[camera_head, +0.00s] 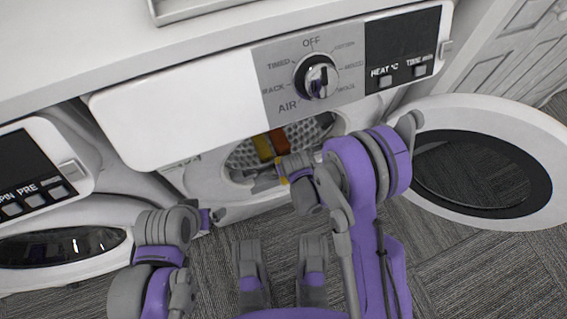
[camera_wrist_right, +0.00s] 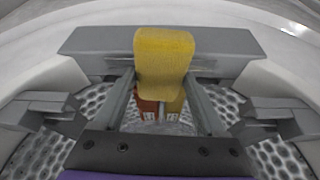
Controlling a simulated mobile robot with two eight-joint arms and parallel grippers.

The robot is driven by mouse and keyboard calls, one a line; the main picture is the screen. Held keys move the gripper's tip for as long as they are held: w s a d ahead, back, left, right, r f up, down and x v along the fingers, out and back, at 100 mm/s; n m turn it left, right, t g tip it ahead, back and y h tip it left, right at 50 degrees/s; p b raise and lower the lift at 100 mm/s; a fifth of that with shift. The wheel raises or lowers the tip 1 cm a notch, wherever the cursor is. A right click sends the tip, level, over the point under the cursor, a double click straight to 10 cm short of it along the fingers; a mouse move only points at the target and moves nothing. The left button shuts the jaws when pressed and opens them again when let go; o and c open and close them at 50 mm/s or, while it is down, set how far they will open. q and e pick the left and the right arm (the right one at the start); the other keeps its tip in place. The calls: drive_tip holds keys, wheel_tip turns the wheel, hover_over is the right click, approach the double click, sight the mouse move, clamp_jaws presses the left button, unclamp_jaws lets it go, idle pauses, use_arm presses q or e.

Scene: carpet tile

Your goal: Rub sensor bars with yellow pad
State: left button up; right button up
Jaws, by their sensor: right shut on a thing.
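A yellow pad (camera_wrist_right: 164,52) with a red-brown part (camera_wrist_right: 150,105) below it stands between the fingers of my right gripper (camera_wrist_right: 161,80) in the right wrist view. The gripper is shut on it. In the head view the pad's yellow (camera_head: 263,148) and red-brown sides show inside the open drum, just beyond my right gripper (camera_head: 280,172). A wide grey bar-like piece (camera_wrist_right: 225,42) lies behind the pad; I cannot tell whether the pad touches it, or clearly make out sensor bars. My left gripper (camera_head: 208,217) is at lower left, apart from the drum; its fingers are unclear.
The perforated drum (camera_head: 318,127) surrounds my right gripper closely. The white dryer's round door (camera_head: 541,135) stands open to the right. A second machine (camera_head: 40,160) stands at left. Grey carpet (camera_head: 450,270) is clear at lower right.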

drive_tip(key=shift+s+d, duration=0.2)
drive_tip(key=shift+s, duration=0.45)
drive_tip(key=shift+f+b, duration=0.1)
drive_tip(key=shift+b, duration=0.3)
drive_tip(key=shift+w+a, duration=0.2)
drive_tip(key=shift+w, duration=0.45)
drive_tip(key=shift+w+a, duration=0.25)
drive_tip(key=shift+w, duration=0.35)
drive_tip(key=shift+w+a, duration=0.2)
drive_tip(key=shift+w, duration=0.45)
drive_tip(key=shift+r+p, duration=0.2)
drive_tip(key=shift+p, duration=0.1)
drive_tip(key=shift+r+p, duration=1.9)
drive_tip(key=shift+r, duration=1.05)
wheel_tip(320, 180, up, 3)
drive_tip(key=shift+p, duration=0.8)
